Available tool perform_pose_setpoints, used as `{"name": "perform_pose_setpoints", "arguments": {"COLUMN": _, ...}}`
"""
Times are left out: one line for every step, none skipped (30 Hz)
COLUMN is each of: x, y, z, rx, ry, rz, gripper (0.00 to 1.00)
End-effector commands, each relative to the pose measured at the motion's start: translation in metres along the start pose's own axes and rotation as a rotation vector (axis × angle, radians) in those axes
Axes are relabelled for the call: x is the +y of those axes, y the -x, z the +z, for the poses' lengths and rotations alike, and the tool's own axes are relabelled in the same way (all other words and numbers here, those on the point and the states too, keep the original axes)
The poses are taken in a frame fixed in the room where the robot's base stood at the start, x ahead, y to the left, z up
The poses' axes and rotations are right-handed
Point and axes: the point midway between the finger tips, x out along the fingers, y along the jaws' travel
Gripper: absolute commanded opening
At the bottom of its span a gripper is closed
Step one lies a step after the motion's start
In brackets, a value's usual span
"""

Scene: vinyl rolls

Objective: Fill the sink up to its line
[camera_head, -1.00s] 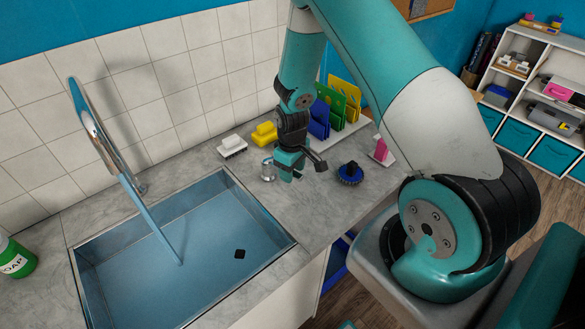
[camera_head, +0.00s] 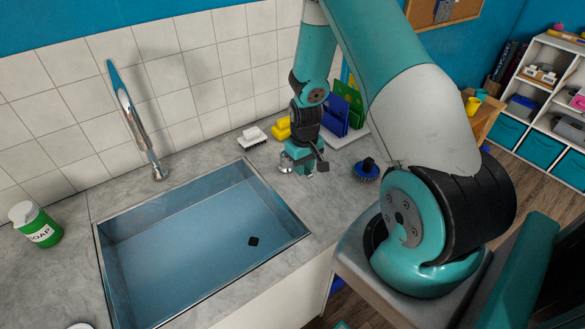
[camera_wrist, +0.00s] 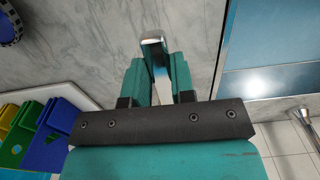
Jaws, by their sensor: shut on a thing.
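The sink (camera_head: 170,203) is a steel basin set in the grey counter. Blue water (camera_head: 190,255) appears to cover its bottom, with bare wall above it; I cannot make out a fill line. A small dark square (camera_head: 253,241) shows in the basin near its right end. The chrome faucet (camera_head: 135,120) arches from behind the sink, and no stream falls from it. My gripper (camera_head: 297,168) is just right of the sink, shut on a metal tap handle (camera_head: 285,164). The handle also shows between my fingers in the wrist view (camera_wrist: 153,42).
A green soap bottle (camera_head: 38,226) stands left of the sink. A white brush (camera_head: 252,138), a yellow item (camera_head: 281,129), a rack with blue and green boards (camera_head: 345,105) and a dark blue brush (camera_head: 367,168) are around my gripper. Shelves stand at the far right.

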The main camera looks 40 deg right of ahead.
Motion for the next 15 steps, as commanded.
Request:
{"name": "perform_pose_setpoints", "arguments": {"x": -0.0005, "y": 0.0008, "z": -0.0011, "rx": 0.005, "ry": -0.007, "rz": -0.003, "gripper": 0.00}}
{"name": "perform_pose_setpoints", "arguments": {"x": -0.0006, "y": 0.0008, "z": -0.0011, "rx": 0.005, "ry": -0.007, "rz": -0.003, "gripper": 0.00}}
{"name": "perform_pose_setpoints", "arguments": {"x": -0.0007, "y": 0.0009, "z": -0.0012, "rx": 0.005, "ry": -0.007, "rz": -0.003, "gripper": 0.00}}
{"name": "perform_pose_setpoints", "arguments": {"x": -0.0008, "y": 0.0009, "z": -0.0013, "rx": 0.005, "ry": -0.007, "rz": -0.003, "gripper": 0.00}}
{"name": "perform_pose_setpoints", "arguments": {"x": -0.0009, "y": 0.0009, "z": -0.0013, "rx": 0.005, "ry": -0.007, "rz": -0.003, "gripper": 0.00}}
{"name": "perform_pose_setpoints", "arguments": {"x": -0.0010, "y": 0.0009, "z": -0.0013, "rx": 0.005, "ry": -0.007, "rz": -0.003, "gripper": 0.00}}
{"name": "perform_pose_setpoints", "arguments": {"x": -0.0010, "y": 0.0009, "z": -0.0014, "rx": 0.005, "ry": -0.007, "rz": -0.003, "gripper": 0.00}}
{"name": "perform_pose_setpoints", "arguments": {"x": -0.0011, "y": 0.0009, "z": -0.0014, "rx": 0.005, "ry": -0.008, "rz": -0.003, "gripper": 0.30}}
{"name": "perform_pose_setpoints", "arguments": {"x": -0.0010, "y": 0.0009, "z": -0.0014, "rx": 0.005, "ry": -0.007, "rz": -0.003, "gripper": 0.39}}
{"name": "perform_pose_setpoints", "arguments": {"x": -0.0010, "y": 0.0008, "z": -0.0013, "rx": 0.005, "ry": -0.007, "rz": -0.003, "gripper": 0.46}}
{"name": "perform_pose_setpoints", "arguments": {"x": -0.0010, "y": 0.0008, "z": -0.0012, "rx": 0.005, "ry": -0.006, "rz": -0.003, "gripper": 0.49}}
{"name": "perform_pose_setpoints", "arguments": {"x": -0.0009, "y": 0.0007, "z": -0.0011, "rx": 0.004, "ry": -0.006, "rz": -0.003, "gripper": 0.49}}
{"name": "perform_pose_setpoints", "arguments": {"x": -0.0008, "y": 0.0006, "z": -0.0010, "rx": 0.004, "ry": -0.006, "rz": -0.002, "gripper": 0.49}}
{"name": "perform_pose_setpoints", "arguments": {"x": -0.0008, "y": 0.0006, "z": -0.0010, "rx": 0.004, "ry": -0.006, "rz": -0.002, "gripper": 0.49}}
{"name": "perform_pose_setpoints", "arguments": {"x": -0.0007, "y": 0.0005, "z": -0.0009, "rx": 0.003, "ry": -0.005, "rz": -0.002, "gripper": 0.49}}
